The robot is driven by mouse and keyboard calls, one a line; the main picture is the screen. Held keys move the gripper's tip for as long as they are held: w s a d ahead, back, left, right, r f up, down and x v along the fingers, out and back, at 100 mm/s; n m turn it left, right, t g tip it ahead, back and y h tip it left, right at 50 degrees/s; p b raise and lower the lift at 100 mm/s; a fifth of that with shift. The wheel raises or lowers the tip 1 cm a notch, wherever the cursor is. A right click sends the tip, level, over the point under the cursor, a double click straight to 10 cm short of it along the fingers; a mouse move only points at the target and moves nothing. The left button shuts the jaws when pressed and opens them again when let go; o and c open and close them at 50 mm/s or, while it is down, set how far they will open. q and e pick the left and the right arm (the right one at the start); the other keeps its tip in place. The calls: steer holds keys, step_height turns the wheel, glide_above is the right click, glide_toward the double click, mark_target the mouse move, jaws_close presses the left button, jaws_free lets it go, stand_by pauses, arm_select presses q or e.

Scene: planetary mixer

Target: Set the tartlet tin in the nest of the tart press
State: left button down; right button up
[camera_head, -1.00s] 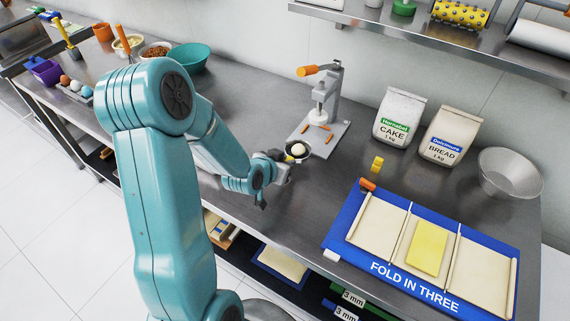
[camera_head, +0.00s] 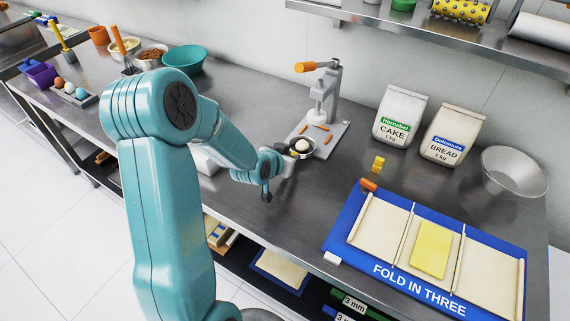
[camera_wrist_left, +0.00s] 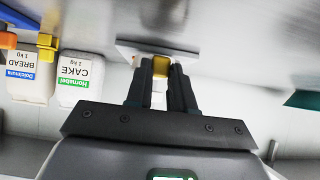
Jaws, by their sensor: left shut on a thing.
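The tartlet tin (camera_head: 294,154) is a small dark round tin with a pale ball of dough in it. My left gripper (camera_head: 285,161) is shut on the tin's near side. The tin is at the near left edge of the tart press base, in front of the post; I cannot tell whether it touches the base. The tart press (camera_head: 334,90) is grey with an orange lever handle, a white plunger and orange strips on its base. In the left wrist view, a yellowish piece (camera_wrist_left: 159,72) shows between the fingertips (camera_wrist_left: 161,80). My right gripper is out of view.
Two flour bags, CAKE (camera_head: 399,117) and BREAD (camera_head: 450,136), stand right of the press. A yellow block (camera_head: 377,164), a blue folding mat (camera_head: 345,243) and a steel bowl (camera_head: 513,172) are farther right. A teal bowl (camera_head: 186,60) is at the left. A shelf (camera_head: 440,37) hangs above.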

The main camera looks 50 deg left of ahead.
mark_target(307, 141)
arm_select(q)
steer(key=shift+w+a+b, duration=0.15)
steer(key=shift+w+a, duration=0.3)
steer(key=shift+w, duration=1)
steer(key=shift+w+a+b, duration=0.15)
steer(key=shift+w+a, duration=0.3)
steer(key=shift+w, duration=0.95)
steer(key=shift+w+a+b, duration=0.15)
steer(key=shift+w+a, duration=0.3)
steer(key=shift+w, duration=1)
steer(key=shift+f+b, duration=0.5)
steer(key=shift+b, duration=0.25)
steer(key=c, duration=0.9)
jaws_free()
steer(key=shift+s, duration=0.1)
steer(key=b+v, duration=0.2)
steer(key=v, duration=1.4)
steer(key=shift+s+r, duration=0.1)
